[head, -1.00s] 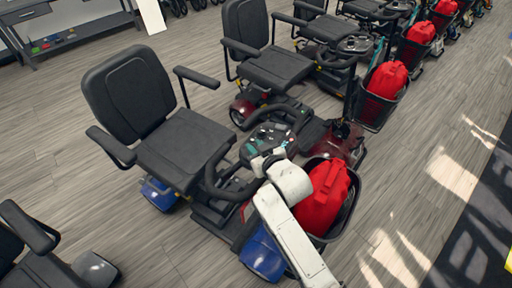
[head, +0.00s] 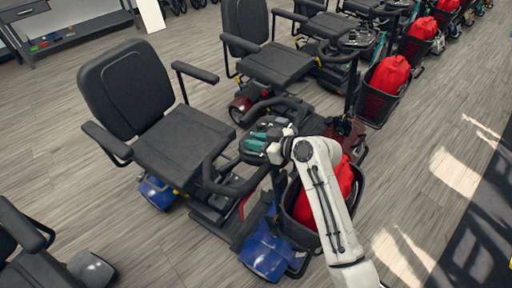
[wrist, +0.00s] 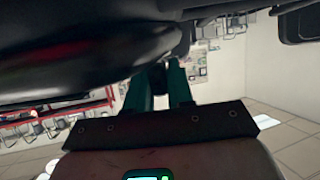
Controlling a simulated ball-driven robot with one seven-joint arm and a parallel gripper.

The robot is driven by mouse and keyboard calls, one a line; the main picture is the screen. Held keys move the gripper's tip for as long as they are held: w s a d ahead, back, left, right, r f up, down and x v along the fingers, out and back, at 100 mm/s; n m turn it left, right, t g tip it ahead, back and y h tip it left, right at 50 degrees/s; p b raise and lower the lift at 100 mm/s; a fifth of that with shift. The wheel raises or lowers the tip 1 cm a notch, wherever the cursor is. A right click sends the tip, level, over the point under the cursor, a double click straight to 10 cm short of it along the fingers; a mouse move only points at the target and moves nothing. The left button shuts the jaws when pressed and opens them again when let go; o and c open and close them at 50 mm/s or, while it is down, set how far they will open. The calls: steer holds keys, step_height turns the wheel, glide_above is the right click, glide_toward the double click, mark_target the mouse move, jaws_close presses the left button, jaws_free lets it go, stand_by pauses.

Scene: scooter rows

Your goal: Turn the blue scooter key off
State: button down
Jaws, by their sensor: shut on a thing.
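The blue scooter (head: 262,252) stands in the front of the head view, with a black seat, blue body panels and a dark tiller. My gripper (head: 262,138) is at its steering console, its teal fingers by the handlebar. In the wrist view my gripper (wrist: 162,75) reaches up to the dark underside of the console (wrist: 80,62). The fingers are shut on a small part there, which I take to be the key. The key itself is hidden by the fingers and the dark console, so its position cannot be told.
A black basket (head: 300,222) with a red bag (head: 347,178) is at the scooter's front, under my arm. A dark red scooter (head: 270,65) stands close behind. More scooters line up at the upper right. Open floor (head: 410,190) lies to the right.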

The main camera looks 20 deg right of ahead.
steer(key=n+g+y+b, duration=0.2)
steer(key=b, duration=0.1)
steer(key=n+y+b, duration=0.1)
steer(key=shift+w+d+f+g, duration=0.1)
steer(key=shift+f+g, duration=0.15)
steer(key=shift+g, duration=0.15)
steer(key=n+g+y+b, duration=0.2)
steer(key=b, duration=0.1)
steer(key=shift+r+n+g, duration=0.15)
steer(key=shift+n+g, duration=0.15)
steer(key=shift+g+b, duration=0.3)
steer(key=c, duration=1.1)
jaws_free()
steer(key=b+v, duration=0.1)
steer(key=v, duration=0.9)
steer(key=shift+s+d+r, duration=0.15)
steer(key=shift+s+d, duration=0.15)
